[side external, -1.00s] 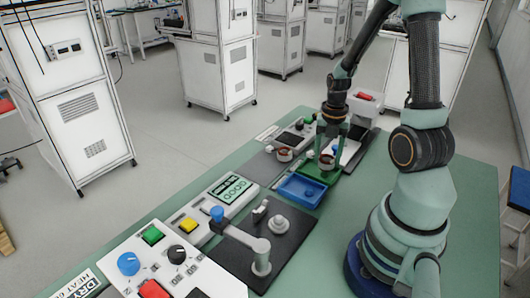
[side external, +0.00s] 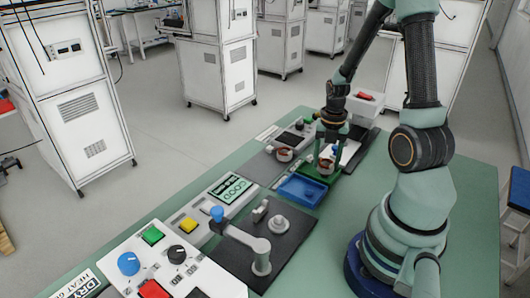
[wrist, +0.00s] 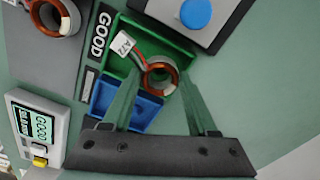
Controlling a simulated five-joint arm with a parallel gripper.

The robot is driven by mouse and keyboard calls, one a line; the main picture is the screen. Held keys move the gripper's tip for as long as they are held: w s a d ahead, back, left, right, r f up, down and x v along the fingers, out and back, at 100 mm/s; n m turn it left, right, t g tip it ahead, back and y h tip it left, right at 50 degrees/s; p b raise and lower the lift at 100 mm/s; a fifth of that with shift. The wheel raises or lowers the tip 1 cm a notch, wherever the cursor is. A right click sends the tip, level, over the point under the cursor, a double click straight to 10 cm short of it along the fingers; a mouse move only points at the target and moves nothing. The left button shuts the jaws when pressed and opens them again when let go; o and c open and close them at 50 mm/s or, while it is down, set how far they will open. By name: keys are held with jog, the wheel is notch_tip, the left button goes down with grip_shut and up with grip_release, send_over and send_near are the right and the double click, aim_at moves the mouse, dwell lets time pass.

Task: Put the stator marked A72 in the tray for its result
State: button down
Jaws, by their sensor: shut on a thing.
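The stator marked A72 (wrist: 160,76), a ring with copper windings and a white tag, is between my gripper's fingertips (wrist: 160,84) in the wrist view. My gripper is shut on it. It is over or inside the green tray (wrist: 186,42), beside the GOOD label; whether it touches the floor is unclear. In the side view my gripper (side external: 329,154) is low at the green tray (side external: 318,174), partly hiding the stator (side external: 326,164). The blue tray (side external: 301,190) lies beside the green one, empty as far as it shows.
Another stator (side external: 284,154) sits on the grey pad at left. The tester's display (side external: 229,189) reads GOOD. A black fixture with a lever (side external: 248,238) stands in front. Bare green bench (side external: 330,260) lies to the right.

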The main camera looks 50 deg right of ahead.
jog(key=shift+f, duration=0.6)
dwell(0.5)
jog(key=shift+c, duration=0.5)
grip_release()
jog(key=shift+s, duration=0.1)
notch_tip(320, 180, up, 12)
jog(key=shift+w+a+r, duration=0.15)
jog(key=shift+w, duration=0.05)
dwell(0.3)
jog(key=w+a+r+m+t, duration=0.2)
jog(key=a+r+m, duration=0.3)
jog(key=a+m, duration=0.5)
jog(key=w+a+r+m+t, duration=0.1)
jog(key=a+r+m+t, duration=0.2)
jog(key=a+m, duration=0.7)
notch_tip(320, 180, up, 2)
jog(key=shift+w+a+r+m+t, duration=0.15)
jog(key=shift+w+r+m+t, duration=0.2)
jog(key=shift+m, duration=0.85)
